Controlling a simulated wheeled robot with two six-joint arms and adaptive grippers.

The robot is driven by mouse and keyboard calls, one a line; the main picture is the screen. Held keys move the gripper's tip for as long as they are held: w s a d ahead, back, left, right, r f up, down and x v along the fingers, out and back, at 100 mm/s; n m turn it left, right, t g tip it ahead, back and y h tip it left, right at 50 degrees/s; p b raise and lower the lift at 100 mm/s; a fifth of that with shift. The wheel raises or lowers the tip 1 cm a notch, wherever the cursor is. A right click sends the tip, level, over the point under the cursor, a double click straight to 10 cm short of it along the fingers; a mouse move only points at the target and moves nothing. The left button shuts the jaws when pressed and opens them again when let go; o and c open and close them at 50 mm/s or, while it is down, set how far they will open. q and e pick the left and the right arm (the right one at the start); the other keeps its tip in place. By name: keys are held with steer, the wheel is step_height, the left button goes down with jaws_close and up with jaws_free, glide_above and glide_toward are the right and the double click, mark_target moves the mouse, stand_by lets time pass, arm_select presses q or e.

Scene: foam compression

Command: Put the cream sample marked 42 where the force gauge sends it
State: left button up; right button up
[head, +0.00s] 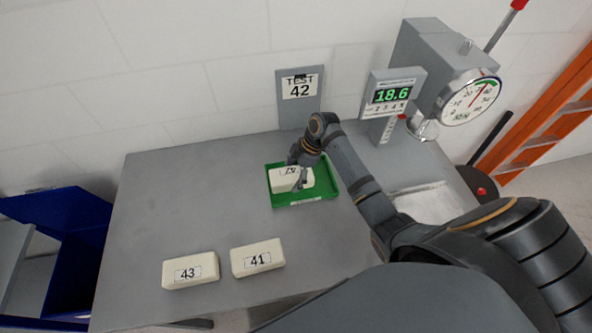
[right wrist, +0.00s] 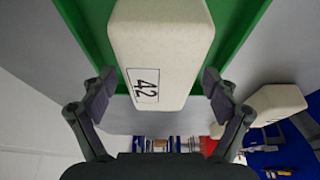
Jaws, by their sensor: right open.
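The cream sample marked 42 (head: 284,181) lies in the green tray (head: 323,182) on the grey table. Its label shows in the right wrist view, where the sample (right wrist: 160,50) sits between my fingers. My right gripper (head: 299,180) is at the sample in the head view. In the right wrist view the right gripper (right wrist: 159,83) is open, with gaps between the fingers and the block. The force gauge (head: 393,94) at the back right reads 18.6 in green digits. My left gripper is not in view.
Cream samples marked 43 (head: 190,270) and 41 (head: 257,258) lie near the table's front edge. A TEST 42 sign (head: 299,88) stands at the back. A round dial (head: 470,99) is at the right. A blue bin (head: 62,232) stands left. The table's left side (head: 180,190) is clear.

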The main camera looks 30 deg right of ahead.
steer(key=shift+s+d+r+b, duration=0.15)
steer(key=shift+d+r+b, duration=0.25)
steer(key=shift+d+b, duration=0.4)
steer(key=d+b, duration=0.1)
steer(key=d, duration=0.2)
steer(key=s+d+b, duration=0.1)
steer(key=d, duration=0.2)
steer(key=s+d+b, duration=0.1)
steer(key=d, duration=0.2)
steer(key=shift+s+d, duration=0.2)
steer(key=shift+d, duration=0.05)
steer(key=shift+s+d+r, duration=0.15)
steer(key=shift+d+r, duration=0.1)
steer(key=shift+d, duration=0.25)
